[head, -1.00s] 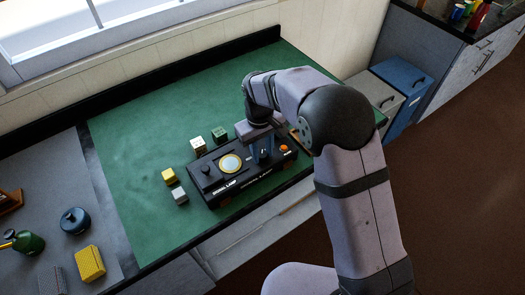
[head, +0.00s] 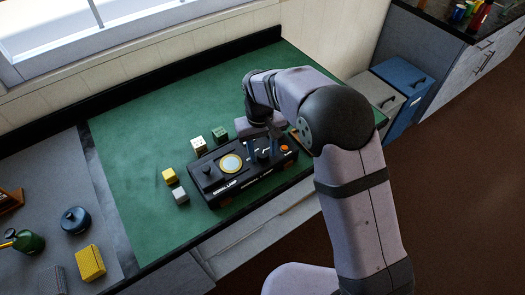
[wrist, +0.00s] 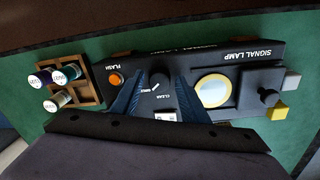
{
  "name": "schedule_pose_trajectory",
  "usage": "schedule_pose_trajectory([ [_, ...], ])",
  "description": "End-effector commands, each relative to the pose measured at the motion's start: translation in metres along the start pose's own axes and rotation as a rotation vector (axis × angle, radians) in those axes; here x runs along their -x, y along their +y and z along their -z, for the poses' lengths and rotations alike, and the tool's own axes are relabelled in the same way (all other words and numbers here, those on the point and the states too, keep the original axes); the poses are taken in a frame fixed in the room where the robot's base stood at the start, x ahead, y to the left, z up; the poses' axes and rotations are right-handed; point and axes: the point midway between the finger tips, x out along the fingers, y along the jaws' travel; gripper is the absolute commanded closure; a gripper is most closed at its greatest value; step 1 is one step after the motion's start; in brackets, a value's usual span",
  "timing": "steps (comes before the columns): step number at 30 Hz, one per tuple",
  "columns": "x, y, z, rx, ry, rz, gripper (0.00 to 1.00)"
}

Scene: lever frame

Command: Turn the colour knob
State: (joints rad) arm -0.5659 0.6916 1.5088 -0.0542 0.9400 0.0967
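The signal lamp box (head: 232,184) is black and lies on the green mat, with a pale round lamp (head: 231,163) in its top. The dark colour knob (wrist: 159,77) is between the lamp and the orange FLASH button (wrist: 115,79) in the wrist view. It has a white pointer mark, and a CLEAR label is printed near it; other labels are too small to read. In the head view the knob (head: 263,156) shows below my gripper (head: 262,147). My gripper is open and empty, its two blue fingers (wrist: 158,92) apart on either side of the knob.
A black handle (head: 206,170) stands on the box's left end. Yellow, grey, white and green cubes (head: 169,176) lie beside the box. In the wrist view, a wooden rack (wrist: 80,83) with labelled vials (wrist: 54,102) is beyond the FLASH end.

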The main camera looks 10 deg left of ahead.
Motion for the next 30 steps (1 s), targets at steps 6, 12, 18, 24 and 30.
schedule_pose_trajectory([
  [6, -0.001, 0.0, -0.001, 0.0, -0.003, 0.0, 0.54],
  [12, 0.003, 0.0, -0.001, 0.0, -0.003, 0.0, 0.54],
  [18, 0.023, 0.0, 0.0, 0.001, 0.002, 0.001, 0.54],
  [24, 0.05, 0.0, 0.0, 0.001, 0.001, 0.001, 0.54],
  [30, 0.069, 0.0, 0.0, 0.001, -0.001, 0.0, 0.54],
])
